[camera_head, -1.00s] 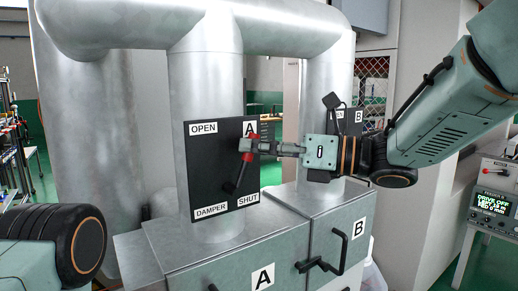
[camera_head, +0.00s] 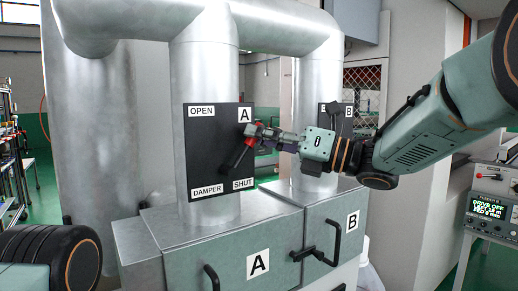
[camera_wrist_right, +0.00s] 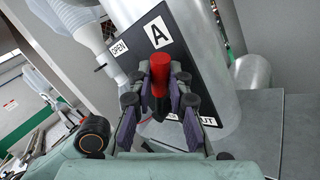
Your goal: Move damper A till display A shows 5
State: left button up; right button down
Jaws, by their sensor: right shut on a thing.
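Damper A is a black plate (camera_head: 207,150) on the left upright duct, marked OPEN at top left, DAMPER at bottom left and SHUT at bottom right. Its lever (camera_head: 235,156) is black with a red grip (camera_head: 250,133) and tilts up to the right. My right gripper (camera_head: 257,136) is shut on the red grip; in the right wrist view the grip (camera_wrist_right: 160,88) stands between the two fingers. A display (camera_head: 486,208) with small lit text is on a panel at the far right; I cannot make out an A reading of 5. My left gripper is out of view.
Damper B's plate (camera_head: 335,116) is on the right duct, partly behind my right arm. Metal boxes marked A (camera_head: 258,263) and B (camera_head: 352,221) with black handles stand below.

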jog(key=shift+w+d+f+m+t+y+b, duration=0.25)
jog(key=shift+m+b, duration=0.2)
jog(key=shift+b, duration=0.3)
jog(key=shift+d+f+m+t+y+b, duration=0.15)
jog(key=shift+f+m+t+b, duration=0.2)
jog(key=shift+b, duration=0.4)
jog(key=shift+r, duration=0.1)
jog(key=c, duration=1.5)
grip_release()
jog(key=v, duration=1.2)
jog(key=shift+w+r, duration=0.1)
jog(key=shift+d, duration=0.1)
